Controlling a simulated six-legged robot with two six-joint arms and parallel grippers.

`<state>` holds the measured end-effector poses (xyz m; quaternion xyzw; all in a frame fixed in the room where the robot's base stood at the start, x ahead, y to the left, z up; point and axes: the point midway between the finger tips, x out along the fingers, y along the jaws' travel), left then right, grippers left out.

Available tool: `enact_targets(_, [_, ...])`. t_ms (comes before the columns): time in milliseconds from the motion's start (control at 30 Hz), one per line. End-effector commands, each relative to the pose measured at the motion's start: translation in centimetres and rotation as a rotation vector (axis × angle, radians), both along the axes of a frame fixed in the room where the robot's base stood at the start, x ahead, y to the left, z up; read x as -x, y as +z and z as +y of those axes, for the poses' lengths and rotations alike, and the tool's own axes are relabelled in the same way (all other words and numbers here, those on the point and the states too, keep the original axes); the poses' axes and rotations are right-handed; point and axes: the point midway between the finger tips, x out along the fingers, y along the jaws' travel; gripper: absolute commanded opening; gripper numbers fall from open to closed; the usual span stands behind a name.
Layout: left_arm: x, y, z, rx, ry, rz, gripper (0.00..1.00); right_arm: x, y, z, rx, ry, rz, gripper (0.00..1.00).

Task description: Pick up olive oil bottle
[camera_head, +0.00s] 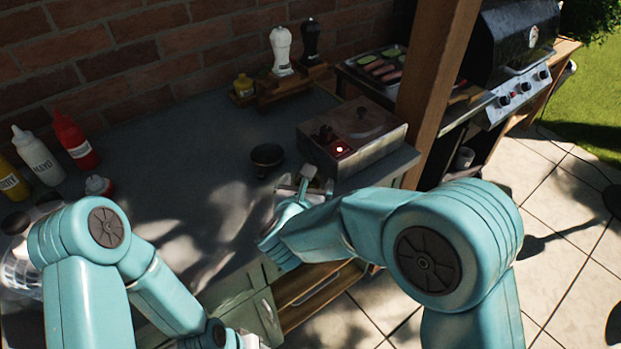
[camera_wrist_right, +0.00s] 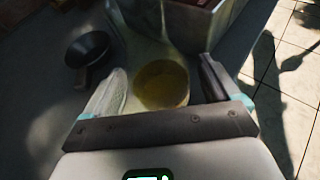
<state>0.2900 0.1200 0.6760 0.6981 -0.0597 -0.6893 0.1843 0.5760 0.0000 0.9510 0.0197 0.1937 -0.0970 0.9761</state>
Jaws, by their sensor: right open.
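The olive oil bottle seems to be the glassy shape with a round yellow-brown part (camera_wrist_right: 162,85) in the right wrist view. It lies between the two fingers of my right gripper (camera_wrist_right: 164,68), which is open; I cannot tell whether either finger touches it. In the head view my right gripper (camera_head: 311,187) is at the counter's front edge, just in front of the metal box. I cannot make out the bottle clearly there. My left arm reaches down to the bottom edge of the head view, and its fingers are out of the picture.
A small dark bowl (camera_head: 267,156) is left of my right gripper. The metal box (camera_head: 352,158) stands behind it, and a wooden post (camera_head: 437,80) to the right. A red bottle (camera_head: 76,143) and a white bottle (camera_head: 37,157) stand at left. The counter's middle (camera_head: 190,150) is clear.

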Motion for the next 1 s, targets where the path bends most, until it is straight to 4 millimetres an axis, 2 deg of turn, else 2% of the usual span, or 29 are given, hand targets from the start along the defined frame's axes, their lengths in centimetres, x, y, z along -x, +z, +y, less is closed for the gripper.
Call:
enact_targets(333, [0.01,0.02,0.0,0.0,0.0,0.0,0.48,0.4,-0.07,0.16,0.0,0.0,0.0,0.9])
enact_targets(533, [0.02,0.02,-0.01,0.0,0.0,0.0,0.48,0.39,-0.07,0.13,0.0,0.0,0.0,0.25])
enact_targets(1000, [0.01,0.01,0.0,0.0,0.0,0.0,0.48,0.06,0.5,-0.01,-0.001,-0.001,-0.002,0.24])
